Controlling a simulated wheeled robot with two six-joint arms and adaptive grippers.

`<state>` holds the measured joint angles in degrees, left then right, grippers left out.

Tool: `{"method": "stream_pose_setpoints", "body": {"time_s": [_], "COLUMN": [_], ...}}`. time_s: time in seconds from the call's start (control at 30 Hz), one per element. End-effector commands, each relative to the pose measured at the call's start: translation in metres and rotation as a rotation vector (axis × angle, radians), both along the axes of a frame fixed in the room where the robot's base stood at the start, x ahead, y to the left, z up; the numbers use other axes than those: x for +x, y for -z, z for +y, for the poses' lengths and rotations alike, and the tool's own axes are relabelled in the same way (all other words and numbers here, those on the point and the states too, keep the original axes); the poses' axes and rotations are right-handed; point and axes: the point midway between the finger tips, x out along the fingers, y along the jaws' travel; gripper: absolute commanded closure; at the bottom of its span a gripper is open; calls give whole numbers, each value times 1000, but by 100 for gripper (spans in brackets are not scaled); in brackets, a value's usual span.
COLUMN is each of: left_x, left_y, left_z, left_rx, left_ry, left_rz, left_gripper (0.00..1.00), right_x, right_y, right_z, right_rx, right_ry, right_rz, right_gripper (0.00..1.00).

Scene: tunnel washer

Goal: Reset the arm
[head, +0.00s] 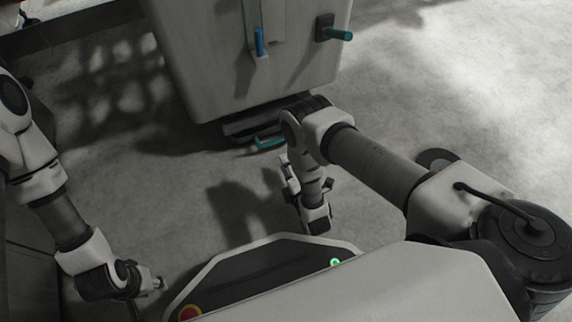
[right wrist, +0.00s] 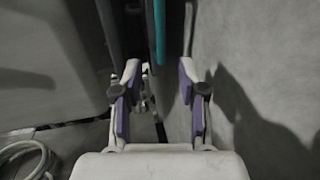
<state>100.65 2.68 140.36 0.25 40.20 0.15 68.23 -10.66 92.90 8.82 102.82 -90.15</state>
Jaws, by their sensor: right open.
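My right arm reaches in from the right in the head view and bends down at the wrist. The right gripper (head: 287,178) is in front of the white cabinet's lower edge, partly hidden by my own arm links. In the right wrist view the right gripper (right wrist: 158,100) is open, its two purple-padded fingers apart with nothing visibly held between them. My left arm hangs down at the left of the head view. Its gripper (head: 152,285) is low, beside my base, and too small and dark to tell open from shut.
A white cabinet (head: 215,70) stands ahead, with a blue handle (head: 259,42), a teal handle (head: 340,34) and a teal bar (head: 268,142) at its foot. A teal bar (right wrist: 160,30) also shows beyond the right fingers. Grey floor (head: 470,100) is open at the right.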

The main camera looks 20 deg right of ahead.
Motion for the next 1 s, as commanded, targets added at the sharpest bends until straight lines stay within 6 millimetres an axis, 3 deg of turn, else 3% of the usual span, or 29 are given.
{"method": "stream_pose_setpoints", "body": {"time_s": [0.3, 0.43, 0.57, 0.67, 0.73, 0.77, 0.87, 1.0], "left_x": [0, 0, -1, -1, -2, -2, -2, -3], "left_y": [0, -10, -31, -55, -81, -89, -107, -113], "left_z": [0, 0, 0, 0, 0, -1, -1, -1], "left_rx": [0, 0, 0, 0, 0, 0, 0, -1], "left_ry": [0, 0, 1, 2, 4, 5, 7, 10], "left_rz": [0, 1, 1, 3, 4, 5, 6, 8], "left_gripper": [61, 61, 61, 61, 61, 61, 61, 61], "right_x": [1, 16, 52, 71, 71, 64, 12, -84], "right_y": [-1, -23, -80, -141, -185, -195, -205, -196], "right_z": [0, -2, -17, -41, -64, -73, -92, -95], "right_rx": [0, -2, -11, -30, 24, 84, 358, 684], "right_ry": [0, 3, 26, 52, 90, 117, 270, 576], "right_rz": [-1, -31, -99, -104, 7, 86, 390, 748], "right_gripper": [59, 59, 59, 59, 59, 59, 59, 59]}}
